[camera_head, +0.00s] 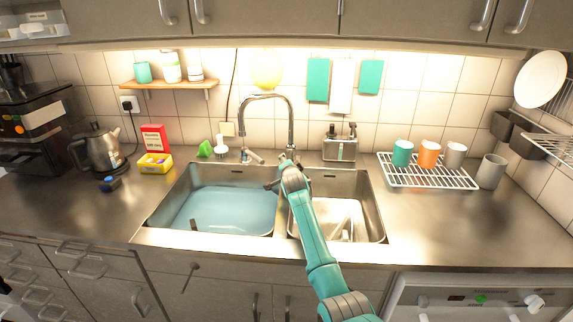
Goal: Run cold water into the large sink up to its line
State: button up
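The large sink (168,203) is the left basin. Light blue water (228,208) covers its bottom; I cannot make out a fill line. A small dark object (194,225) shows at its front left. The arched metal tap (266,97) stands behind the sinks, its spout coming down on the right, close behind my arm. A lever (252,156) sits low at the tap's left. I cannot make out a running stream. My gripper (272,184) is above the divider side of the large sink, below the spout; its fingers are too small to read.
The small sink (372,215) on the right holds a pale item. A drying rack (440,184) with several cups stands to its right. The front right counter is clear.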

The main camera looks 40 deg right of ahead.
jog(key=shift+s+r, duration=0.1)
jog(key=v, duration=1.1)
jog(key=shift+s+a, duration=0.25)
jog(key=shift+s, duration=0.1)
